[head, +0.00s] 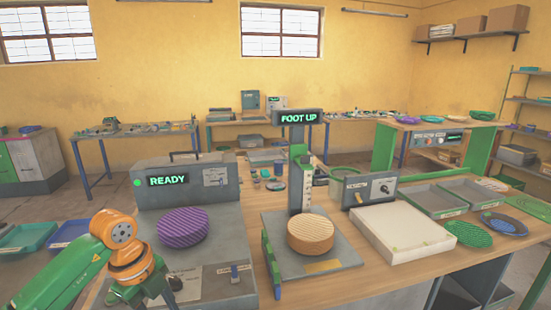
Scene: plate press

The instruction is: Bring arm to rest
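My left arm comes in at the lower left, green with an orange wrist. My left gripper (166,292) points down at the front left of the bench, small and dark against the press base. Whether its fingers are open or shut cannot be made out, and nothing shows clearly between them. My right gripper is not in view. A purple striped disc (183,228) lies on the grey machine whose screen reads READY (168,181). A tan ribbed disc (310,233) sits on the plate of the stand whose screen reads FOOT UP (298,117).
A white slab (402,231) lies right of the stand. Grey trays (432,201) and green and blue discs (504,224) lie farther right. A grey control box (369,191) stands behind the slab. Blue and teal trays (27,236) are at the left, beside my arm.

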